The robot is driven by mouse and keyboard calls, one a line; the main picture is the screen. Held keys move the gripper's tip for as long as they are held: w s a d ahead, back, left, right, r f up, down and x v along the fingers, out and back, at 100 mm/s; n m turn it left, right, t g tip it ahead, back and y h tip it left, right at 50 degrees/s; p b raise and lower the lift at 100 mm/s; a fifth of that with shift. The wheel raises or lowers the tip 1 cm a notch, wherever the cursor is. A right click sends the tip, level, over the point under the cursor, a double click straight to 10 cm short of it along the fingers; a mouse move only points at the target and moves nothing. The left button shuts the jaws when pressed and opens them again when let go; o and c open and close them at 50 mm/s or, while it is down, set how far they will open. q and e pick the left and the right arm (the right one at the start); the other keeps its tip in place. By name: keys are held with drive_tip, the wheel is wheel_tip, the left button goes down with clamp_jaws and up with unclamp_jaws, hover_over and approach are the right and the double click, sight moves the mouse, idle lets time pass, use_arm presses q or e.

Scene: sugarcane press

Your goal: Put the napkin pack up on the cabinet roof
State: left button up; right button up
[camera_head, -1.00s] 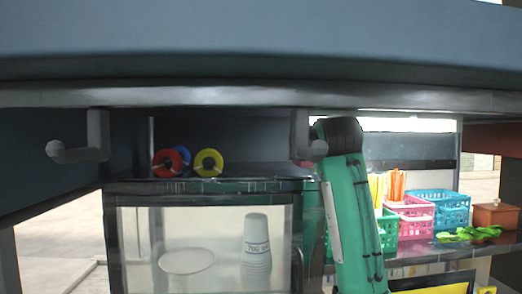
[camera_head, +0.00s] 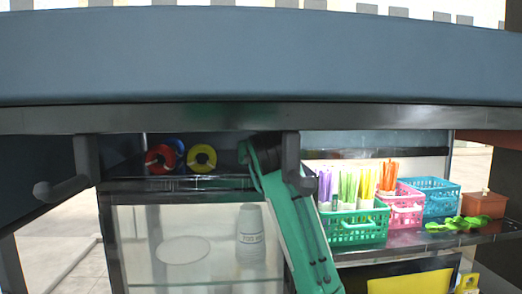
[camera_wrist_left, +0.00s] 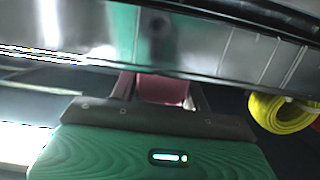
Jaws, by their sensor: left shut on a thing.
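My left gripper (camera_wrist_left: 162,92) shows in the left wrist view, its fingers shut on a dull red block-like thing (camera_wrist_left: 163,90), which looks like the napkin pack; only part of it shows. In the head view a green arm link of mine (camera_head: 297,225) rises in front of the glass cabinet's right side, and no gripper fingers or pack can be made out there. The cabinet roof (camera_head: 225,184) is a dark, narrow strip under the overhang. My right gripper is in neither view.
Red and yellow rolls (camera_head: 201,158) lie on the roof's left part; a yellow roll (camera_wrist_left: 283,113) is close right of my left gripper. Baskets (camera_head: 355,228) stand on the right shelf. Cups (camera_head: 250,235) are inside the cabinet.

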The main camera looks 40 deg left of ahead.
use_arm(q)
drive_tip(key=shift+d, duration=0.1)
drive_tip(key=o, duration=1.1)
drive_tip(key=shift+f, duration=0.15)
drive_tip(key=b+v, duration=0.5)
drive_tip(key=v, duration=0.7)
drive_tip(key=shift+w, duration=0.1)
